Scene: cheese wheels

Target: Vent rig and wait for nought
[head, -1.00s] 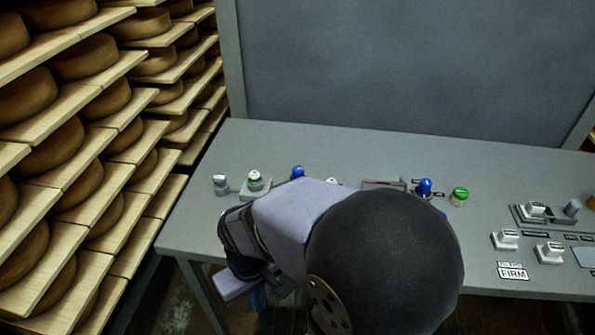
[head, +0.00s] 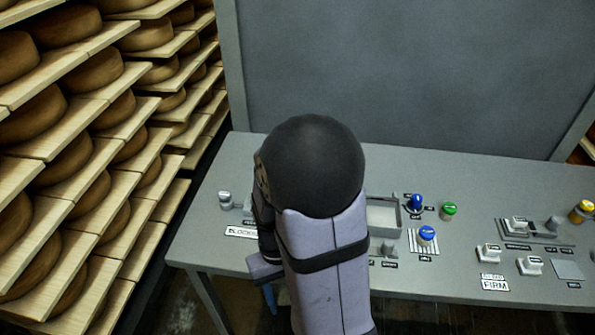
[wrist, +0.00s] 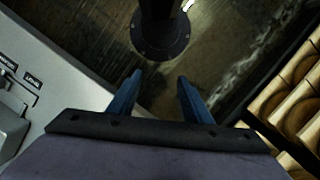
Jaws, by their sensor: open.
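My gripper (wrist: 159,78) is open and empty in the wrist view, its two blue fingers apart over the dark floor beside the bench. In the head view its blue finger shows low at the bench's front edge. On the grey bench (head: 205,240) stand a blue-topped control (head: 416,203), another on a striped plate (head: 427,236) and a green-topped one (head: 449,211). A grey-white knob (head: 225,200) is at the left, beside a partly covered label (head: 241,232). My arm hides the bench's left middle. I cannot tell which parts are the rig or a gauge; no reading is legible.
A shallow tray (head: 400,218) lies right of my arm. White blocks (head: 488,253), a switch plate (head: 540,238), a FIRM label (head: 494,284) and a yellow-topped control (head: 582,211) are at the right. Cheese shelves (head: 95,105) fill the left; a grey panel (head: 450,80) rises behind.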

